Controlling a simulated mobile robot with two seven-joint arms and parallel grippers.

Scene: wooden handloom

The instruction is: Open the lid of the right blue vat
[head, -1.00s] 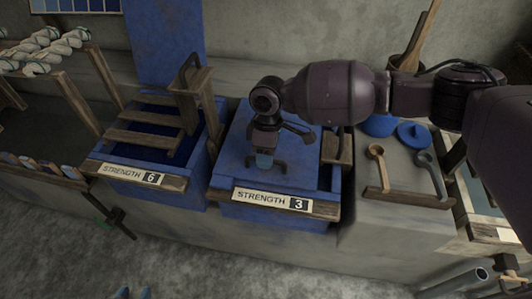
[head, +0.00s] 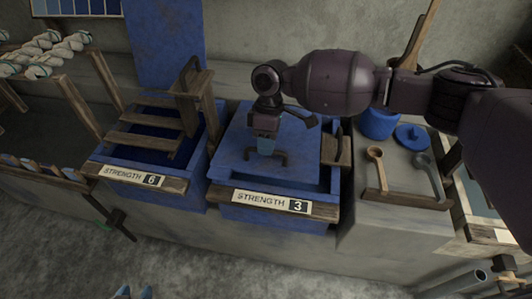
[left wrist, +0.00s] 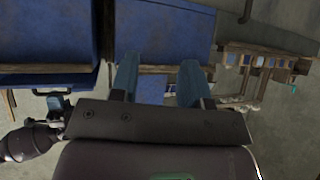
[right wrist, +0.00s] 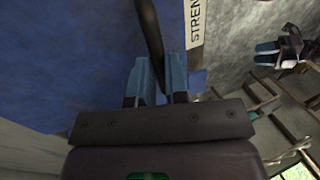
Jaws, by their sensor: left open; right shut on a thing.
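The right blue vat (head: 276,213) carries a "STRENGTH 3" label (head: 272,201) on its front board. Its flat blue lid (head: 234,151) lies at the vat's top, with a dark strip visible along its front. I cannot tell how far the lid is raised. My right gripper (head: 265,148) is shut on the dark lid handle (head: 279,158). In the right wrist view the handle (right wrist: 152,35) runs between the fingers (right wrist: 160,80). My left gripper (head: 133,292) is open and empty, low at the picture's bottom edge, away from the vat; its fingers (left wrist: 158,80) are apart.
The left vat (head: 195,165), labelled "STRENGTH 6", is uncovered, with wooden slats across it. A tall blue panel (head: 165,45) leans on the wall behind it. Right of the vat are a ladle rack (head: 408,200), a blue pot (head: 378,124) and its small lid (head: 412,136).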

